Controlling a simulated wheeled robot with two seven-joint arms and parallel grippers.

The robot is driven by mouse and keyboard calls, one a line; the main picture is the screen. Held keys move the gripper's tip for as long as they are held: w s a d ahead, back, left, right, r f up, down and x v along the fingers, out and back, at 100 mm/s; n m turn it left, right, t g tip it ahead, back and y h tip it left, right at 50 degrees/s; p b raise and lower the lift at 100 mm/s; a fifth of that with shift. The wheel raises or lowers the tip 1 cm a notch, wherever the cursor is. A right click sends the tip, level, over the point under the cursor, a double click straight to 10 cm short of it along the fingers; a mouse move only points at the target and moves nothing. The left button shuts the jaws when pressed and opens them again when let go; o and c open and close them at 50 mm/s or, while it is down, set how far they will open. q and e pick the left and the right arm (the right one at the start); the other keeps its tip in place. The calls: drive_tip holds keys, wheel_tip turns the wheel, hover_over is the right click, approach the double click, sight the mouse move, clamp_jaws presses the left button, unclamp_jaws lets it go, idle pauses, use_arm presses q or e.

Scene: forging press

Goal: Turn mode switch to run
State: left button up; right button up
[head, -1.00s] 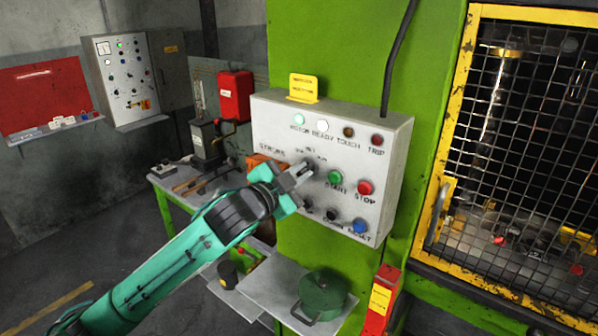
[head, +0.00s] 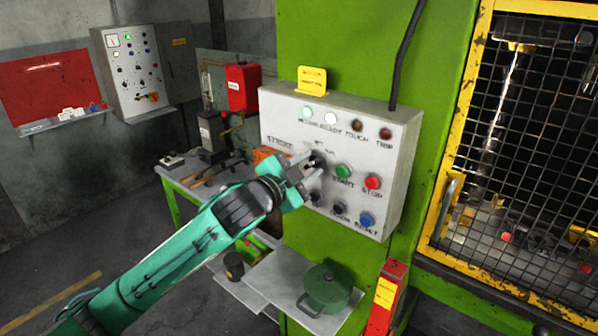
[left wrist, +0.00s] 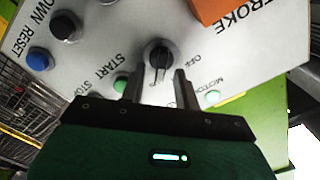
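The mode switch is a black rotary knob (head: 318,160) on the grey control panel (head: 280,108). In the left wrist view the knob (left wrist: 158,52) has a pointer directed down in the picture, towards the gap between my fingers. My left gripper (head: 306,171) is at the panel face, close in front of the knob. In the left wrist view the two fingers of the left gripper (left wrist: 159,80) stand apart, one on each side of the pointer, with a gap visible. Contact is not clear. An OFF label (left wrist: 195,58) shows beside the knob. My right gripper is out of view.
The green START button (head: 343,171), red STOP button (head: 373,182) and blue RESET button (head: 367,220) sit close by. An orange block (left wrist: 215,8) juts out near the knob. A yellow-framed mesh guard (head: 525,140) stands right. A shelf with a green pot (head: 327,288) is below.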

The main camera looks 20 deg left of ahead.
use_arm(q)
drive_tip(key=shift+s+a+f, duration=0.15)
drive_tip(key=shift+s, duration=0.2)
drive_tip(key=b+v, duration=0.5)
drive_tip(key=v, duration=0.8)
drive_tip(key=shift+r+b, duration=0.2)
drive_tip(key=shift+b, duration=0.15)
